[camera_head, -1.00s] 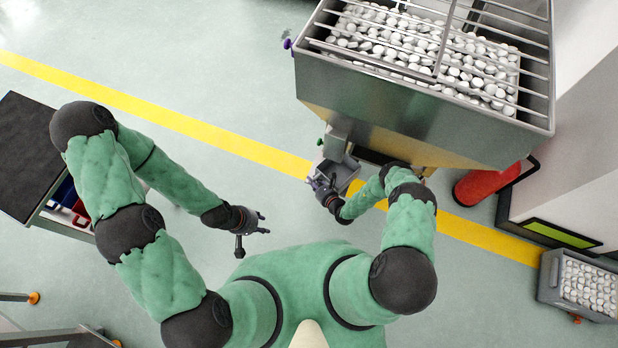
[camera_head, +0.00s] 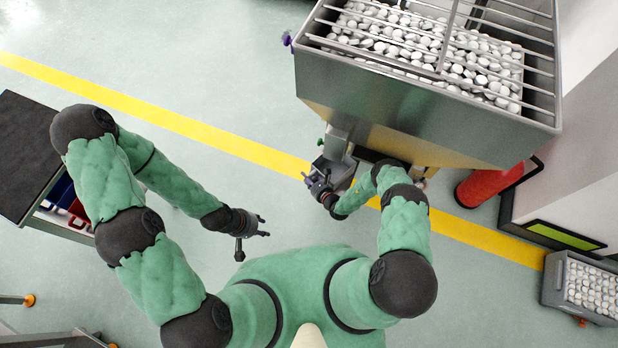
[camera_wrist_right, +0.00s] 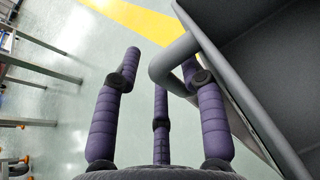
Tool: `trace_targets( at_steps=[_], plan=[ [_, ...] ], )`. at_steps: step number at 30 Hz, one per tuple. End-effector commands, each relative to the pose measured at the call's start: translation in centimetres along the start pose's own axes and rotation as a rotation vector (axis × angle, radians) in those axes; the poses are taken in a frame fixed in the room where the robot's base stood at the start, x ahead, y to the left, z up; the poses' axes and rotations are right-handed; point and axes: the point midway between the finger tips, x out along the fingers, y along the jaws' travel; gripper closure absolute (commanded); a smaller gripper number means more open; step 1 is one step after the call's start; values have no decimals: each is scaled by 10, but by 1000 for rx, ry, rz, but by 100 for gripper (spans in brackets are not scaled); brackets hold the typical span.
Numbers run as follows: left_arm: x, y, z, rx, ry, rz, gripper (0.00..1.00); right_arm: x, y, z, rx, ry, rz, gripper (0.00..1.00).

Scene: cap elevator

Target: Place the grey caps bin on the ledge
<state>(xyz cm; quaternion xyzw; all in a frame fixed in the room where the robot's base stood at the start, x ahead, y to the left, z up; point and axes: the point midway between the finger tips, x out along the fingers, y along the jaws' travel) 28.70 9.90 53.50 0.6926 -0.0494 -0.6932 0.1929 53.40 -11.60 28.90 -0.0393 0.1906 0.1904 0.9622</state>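A small grey bin (camera_head: 338,171) sits below the front of the metal hopper, beside my right gripper. In the right wrist view the grey bin (camera_wrist_right: 262,70) fills the right side, with a rounded grey handle (camera_wrist_right: 172,62) on its near side. The part of its inside that shows looks empty. My right gripper (camera_head: 311,182) is at this handle. Its purple fingers (camera_wrist_right: 158,75) are spread, with the handle's bend between them; the right finger is close to the handle, contact unclear. My left gripper (camera_head: 263,225) is empty and away from everything, its fingers apart. I cannot identify the ledge.
The hopper (camera_head: 400,95) is full of white caps under bars. Another grey bin (camera_head: 552,280) holding white caps stands at the far right. A red cylinder (camera_head: 488,186) is right of the hopper. A dark-topped cart (camera_head: 25,150) stands left. The floor between is clear.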

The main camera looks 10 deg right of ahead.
Motion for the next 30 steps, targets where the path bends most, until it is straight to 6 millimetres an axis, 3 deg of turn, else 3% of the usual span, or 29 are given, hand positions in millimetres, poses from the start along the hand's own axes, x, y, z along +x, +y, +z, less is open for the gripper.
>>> trace_targets(
  at_steps=[12, 30],
  plan=[
    [-1, 0, 0, 0, 0, 0, 60, -3, 0, 3, 1, 1, 0, 54],
    [-41, 15, 2, 0, 0, 0, 60, -108, -1, 4, 1, 1, -2, 54]
  ],
)
